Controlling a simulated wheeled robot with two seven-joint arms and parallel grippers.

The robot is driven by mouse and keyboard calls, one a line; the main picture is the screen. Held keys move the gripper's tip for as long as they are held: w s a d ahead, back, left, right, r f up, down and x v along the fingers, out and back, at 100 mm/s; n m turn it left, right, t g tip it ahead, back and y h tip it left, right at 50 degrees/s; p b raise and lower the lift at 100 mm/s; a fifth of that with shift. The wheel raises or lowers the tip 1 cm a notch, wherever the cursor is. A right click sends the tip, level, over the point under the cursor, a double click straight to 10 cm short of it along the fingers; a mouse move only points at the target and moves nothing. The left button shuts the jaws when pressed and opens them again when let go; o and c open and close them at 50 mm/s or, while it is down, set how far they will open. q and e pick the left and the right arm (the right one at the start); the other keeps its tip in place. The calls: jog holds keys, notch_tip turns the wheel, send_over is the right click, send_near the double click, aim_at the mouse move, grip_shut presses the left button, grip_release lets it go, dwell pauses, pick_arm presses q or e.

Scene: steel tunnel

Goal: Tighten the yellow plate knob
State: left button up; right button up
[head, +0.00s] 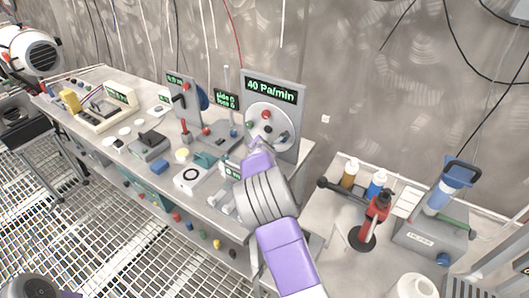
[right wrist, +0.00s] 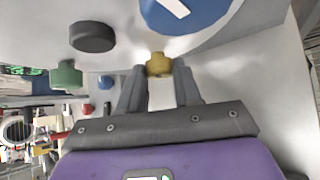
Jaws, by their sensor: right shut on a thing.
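The yellow knob (right wrist: 159,63) is at the top centre of the right wrist view, on a pale plate. My right gripper (right wrist: 160,78) has one finger on each side of the knob and is shut on it. In the head view my right arm reaches up to the gauge panel (head: 289,112), with the right gripper (head: 257,146) at the panel's lower left. The panel display (head: 271,90) reads "40 Pa/min". The yellow knob is hidden there behind the gripper. My left gripper is not in view.
Close to the yellow knob are a blue knob (right wrist: 187,10) with a white mark, a black knob (right wrist: 92,37) and a green knob (right wrist: 67,76). A bench (head: 218,218) with several devices stretches left. A red-and-black stand (head: 376,212) and bottles stand on the right.

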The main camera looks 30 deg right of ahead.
jog(key=o, duration=1)
jog(key=shift+o, duration=0.2)
